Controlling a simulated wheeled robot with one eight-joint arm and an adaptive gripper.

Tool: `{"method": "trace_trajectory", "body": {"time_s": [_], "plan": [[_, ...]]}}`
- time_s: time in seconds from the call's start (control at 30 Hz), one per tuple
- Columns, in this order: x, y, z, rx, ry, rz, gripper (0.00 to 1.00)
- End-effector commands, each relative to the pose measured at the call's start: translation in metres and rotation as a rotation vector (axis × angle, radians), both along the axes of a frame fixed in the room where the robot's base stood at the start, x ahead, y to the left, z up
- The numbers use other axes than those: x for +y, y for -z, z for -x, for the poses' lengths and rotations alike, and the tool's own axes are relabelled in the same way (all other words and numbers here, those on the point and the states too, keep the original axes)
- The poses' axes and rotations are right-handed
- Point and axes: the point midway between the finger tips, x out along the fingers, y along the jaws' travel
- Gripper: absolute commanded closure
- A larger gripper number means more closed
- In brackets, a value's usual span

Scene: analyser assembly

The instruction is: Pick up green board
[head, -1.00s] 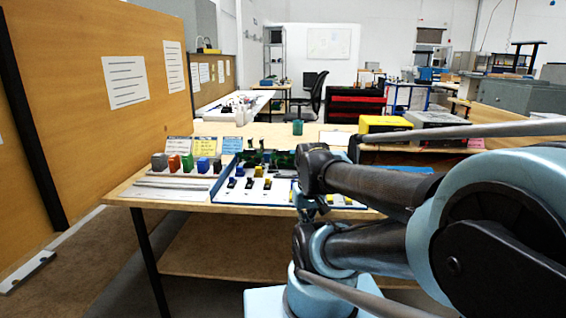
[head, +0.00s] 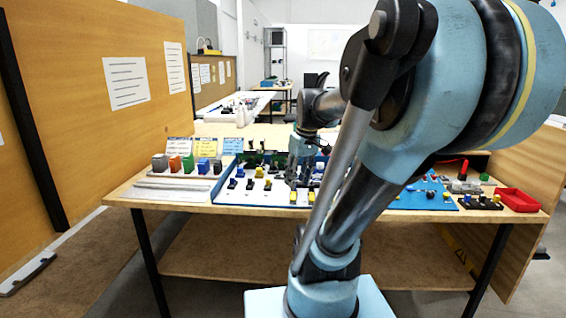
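A dark green board (head: 281,159) shows in part at the back of the white, blue-edged tray (head: 238,197) on the workbench. Small dark parts stand around it, and my arm hides the area to its right. My gripper (head: 296,180) points down over the right part of the tray, to the right of the visible green. It is small and dark in this view. I cannot tell whether its fingers are open or shut, or whether they touch anything.
Coloured blocks (head: 188,165) and grey rails (head: 172,186) lie on the bench's left side. A blue mat (head: 425,196) with small parts and a red tray (head: 519,200) are on the right. A wooden partition (head: 95,110) stands at the left. My arm covers much of the bench's middle.

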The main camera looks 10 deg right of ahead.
Motion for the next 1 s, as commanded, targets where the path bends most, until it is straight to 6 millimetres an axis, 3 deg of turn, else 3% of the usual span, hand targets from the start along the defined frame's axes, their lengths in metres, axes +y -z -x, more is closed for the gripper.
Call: {"method": "trace_trajectory", "body": {"time_s": [0.2, 0.5, 0.8, 1.0], "plan": [[-0.005, -0.045, -0.06, -0.008, -0.186, -0.031, 0.62], [-0.018, -0.093, -0.146, -0.044, -0.45, -0.075, 0.62], [-0.041, -0.124, -0.233, -0.11, -0.708, -0.12, 0.62], [-0.056, -0.133, -0.276, -0.156, -0.841, -0.14, 0.62]]}}
